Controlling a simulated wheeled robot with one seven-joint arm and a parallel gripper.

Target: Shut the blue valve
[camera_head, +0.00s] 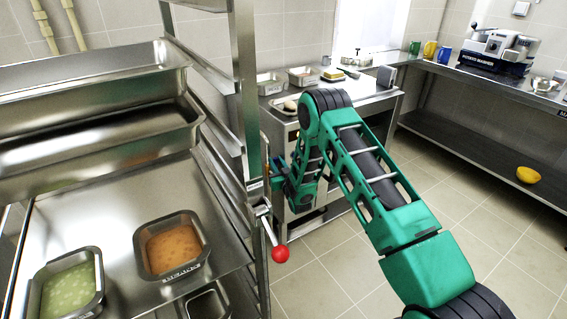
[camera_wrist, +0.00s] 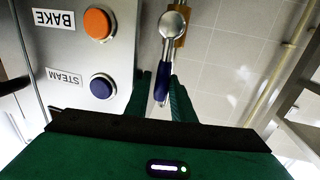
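The blue valve shows in the wrist view as a blue handle (camera_wrist: 162,83) hanging from a round silver hub (camera_wrist: 172,25) on a brass pipe fitting. My gripper (camera_wrist: 160,92) has its two green fingers on either side of this handle. The fingers look open, with a narrow gap beside the handle; contact is not clear. In the head view my gripper (camera_head: 281,178) reaches to the rack's right post, and the arm largely hides the valve there.
An orange BAKE button (camera_wrist: 98,24) and a dark blue STEAM button (camera_wrist: 102,87) sit on a panel left of the handle. A red-knobbed lever (camera_head: 280,254) hangs below my gripper. A steel rack with trays (camera_head: 171,246) stands left. Floor is clear at right.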

